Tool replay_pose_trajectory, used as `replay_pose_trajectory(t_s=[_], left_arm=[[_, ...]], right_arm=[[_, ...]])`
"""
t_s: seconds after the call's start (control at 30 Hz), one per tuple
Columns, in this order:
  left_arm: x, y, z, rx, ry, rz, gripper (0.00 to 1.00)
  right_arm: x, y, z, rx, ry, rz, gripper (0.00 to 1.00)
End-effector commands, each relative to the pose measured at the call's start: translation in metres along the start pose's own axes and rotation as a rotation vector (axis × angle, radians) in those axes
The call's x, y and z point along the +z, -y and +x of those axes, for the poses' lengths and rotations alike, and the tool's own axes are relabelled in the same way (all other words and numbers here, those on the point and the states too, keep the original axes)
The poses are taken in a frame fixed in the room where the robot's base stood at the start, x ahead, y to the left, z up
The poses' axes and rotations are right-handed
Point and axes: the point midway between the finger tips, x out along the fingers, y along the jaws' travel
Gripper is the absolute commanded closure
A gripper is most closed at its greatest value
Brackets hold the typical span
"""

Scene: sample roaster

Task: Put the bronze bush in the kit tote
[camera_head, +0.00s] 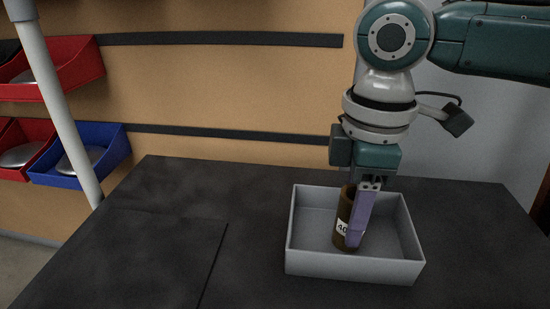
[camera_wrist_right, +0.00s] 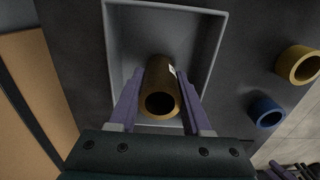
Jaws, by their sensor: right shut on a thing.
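The bronze bush (camera_head: 344,216) is a dark brown hollow cylinder with a white label. It stands nearly upright inside the grey kit tote (camera_head: 350,266), with its lower end below the rim. I cannot tell whether it touches the tote floor. My right gripper (camera_head: 354,238) points down into the tote, its purple fingers shut on the bush. In the right wrist view the bush (camera_wrist_right: 161,90) sits between the two fingers, its open end toward the camera, with the tote (camera_wrist_right: 204,40) behind it.
The dark table (camera_head: 150,235) is clear left of the tote. In the right wrist view, a yellow-brown ring (camera_wrist_right: 285,68) and a blue ring (camera_wrist_right: 260,113) lie outside the tote. Red bins (camera_head: 80,62) and a blue bin (camera_head: 112,160) hang at the left, behind a grey pole (camera_head: 62,110).

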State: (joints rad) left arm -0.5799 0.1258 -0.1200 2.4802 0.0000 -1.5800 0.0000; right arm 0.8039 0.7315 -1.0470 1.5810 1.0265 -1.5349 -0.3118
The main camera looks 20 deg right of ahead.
Motion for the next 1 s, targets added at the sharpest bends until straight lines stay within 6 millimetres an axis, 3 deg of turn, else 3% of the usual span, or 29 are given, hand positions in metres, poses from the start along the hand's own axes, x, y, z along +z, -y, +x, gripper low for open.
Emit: replay_pose_trajectory(t_s=[0.23, 0.27, 0.5, 0.8, 1.0], left_arm=[[0.0, 0.0, -0.001, 0.001, 0.0, -0.001, 0.5], [0.0, -0.001, -0.001, 0.001, 0.0, -0.002, 0.5], [-0.001, -0.002, -0.001, 0.007, -0.001, -0.008, 0.5], [-0.001, -0.003, -0.001, 0.008, -0.001, -0.01, 0.5], [-0.005, -0.002, -0.014, 0.007, -0.001, -0.009, 0.5]], right_arm=[[-0.001, -0.001, 0.001, 0.001, -0.002, 0.0, 1.0], [0.0, 0.0, 0.002, 0.0, -0.001, 0.0, 0.49], [0.0, 0.0, 0.002, 0.001, 0.0, 0.0, 0.22], [0.0, -0.001, -0.001, 0.002, -0.001, 0.0, 0.22], [-0.001, -0.001, -0.035, 0.003, -0.003, -0.001, 0.22]])
